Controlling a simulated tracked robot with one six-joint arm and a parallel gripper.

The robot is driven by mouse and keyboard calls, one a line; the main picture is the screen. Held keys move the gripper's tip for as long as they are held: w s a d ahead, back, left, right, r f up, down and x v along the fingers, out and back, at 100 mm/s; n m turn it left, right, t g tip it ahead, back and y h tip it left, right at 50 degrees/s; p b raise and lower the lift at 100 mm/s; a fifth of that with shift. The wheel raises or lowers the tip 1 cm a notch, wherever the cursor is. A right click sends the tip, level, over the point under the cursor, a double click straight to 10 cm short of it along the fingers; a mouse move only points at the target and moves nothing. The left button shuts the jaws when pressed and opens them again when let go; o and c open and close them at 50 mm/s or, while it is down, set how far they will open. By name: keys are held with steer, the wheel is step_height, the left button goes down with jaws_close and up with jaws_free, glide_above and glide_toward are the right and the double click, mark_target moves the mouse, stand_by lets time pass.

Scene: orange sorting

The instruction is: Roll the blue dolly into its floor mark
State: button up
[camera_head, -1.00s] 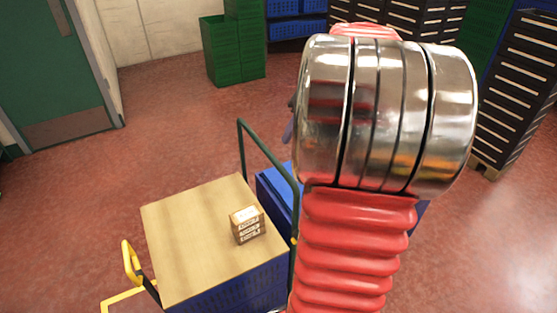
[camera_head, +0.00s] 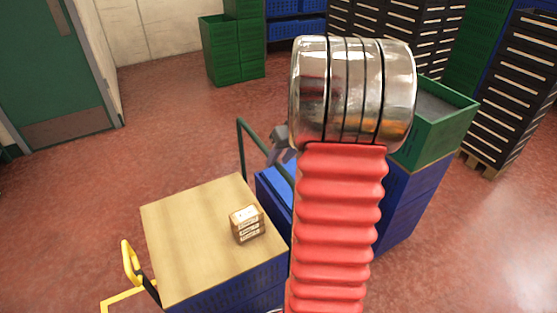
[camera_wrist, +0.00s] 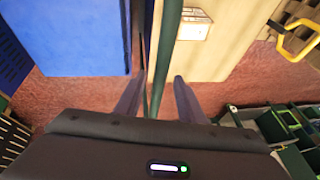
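A cart with a tan wooden top (camera_head: 190,235) and blue sides (camera_head: 235,292) stands at the bottom of the head view. I take it for the blue dolly, though a blue box stands close behind it. A dark green rail (camera_head: 241,150) rises at the cart's far edge. My gripper (camera_wrist: 157,84) has its fingers apart, one on each side of the green rail (camera_wrist: 166,50), with gaps showing. In the head view my gripper (camera_head: 281,148) is at the rail's top, partly hidden by my arm.
A small carton (camera_head: 246,224) sits on the wooden top. A yellow handle (camera_head: 130,264) stands at its left. The blue box (camera_head: 272,196) is behind the rail. A green crate (camera_head: 440,125) on blue boxes stands right. Open red floor (camera_head: 150,130) lies at far left.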

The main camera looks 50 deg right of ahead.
steer(key=shift+w+f, duration=0.1)
steer(key=shift+f, duration=0.2)
steer(key=shift+c, duration=0.4)
jaws_close()
steer(key=shift+a, duration=0.15)
